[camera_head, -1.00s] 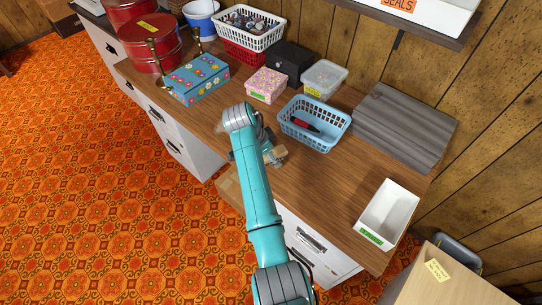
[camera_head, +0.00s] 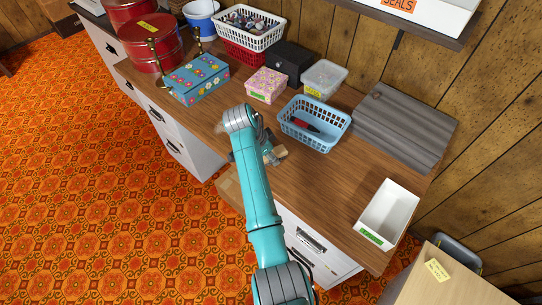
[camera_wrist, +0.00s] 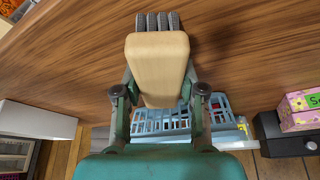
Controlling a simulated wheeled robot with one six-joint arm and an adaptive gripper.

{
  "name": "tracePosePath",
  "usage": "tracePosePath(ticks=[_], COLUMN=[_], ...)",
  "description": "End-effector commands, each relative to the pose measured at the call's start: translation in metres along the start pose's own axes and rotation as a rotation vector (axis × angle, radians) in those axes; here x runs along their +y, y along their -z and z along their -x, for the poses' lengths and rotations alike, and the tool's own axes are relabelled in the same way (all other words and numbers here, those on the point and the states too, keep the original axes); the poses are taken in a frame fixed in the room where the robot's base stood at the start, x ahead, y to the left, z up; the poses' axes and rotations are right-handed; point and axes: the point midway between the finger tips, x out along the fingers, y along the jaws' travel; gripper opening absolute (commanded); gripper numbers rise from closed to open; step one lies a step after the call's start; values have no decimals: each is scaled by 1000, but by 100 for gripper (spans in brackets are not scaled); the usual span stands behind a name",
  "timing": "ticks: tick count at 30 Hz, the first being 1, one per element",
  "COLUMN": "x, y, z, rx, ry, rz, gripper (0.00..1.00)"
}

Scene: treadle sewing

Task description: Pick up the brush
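The brush (camera_wrist: 158,68) has a pale wooden body with dark grey bristles at one end. In the wrist view it lies between the two fingers of my gripper (camera_wrist: 158,80), which press against its sides. My arm hides part of the gripper. I cannot tell whether the brush is clear of the counter.
A blue basket (camera_head: 325,138) with a red-handled item stands behind the gripper. A pink flowered box (camera_head: 266,86), a clear tub (camera_head: 325,77) and a black box (camera_head: 289,61) are farther back. A grey board (camera_head: 405,127) and a white tray (camera_head: 388,213) lie to the right.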

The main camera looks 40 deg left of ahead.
Motion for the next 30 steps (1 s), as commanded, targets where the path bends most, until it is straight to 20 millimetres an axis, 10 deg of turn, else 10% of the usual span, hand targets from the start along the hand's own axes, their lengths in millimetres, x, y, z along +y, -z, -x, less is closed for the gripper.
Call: tracePosePath(ticks=[11, 30], x=[0, 0], y=[3, 39], z=[6, 94], rx=[0, 1], ry=[0, 0], rz=[-1, -1], gripper=[0, 0])
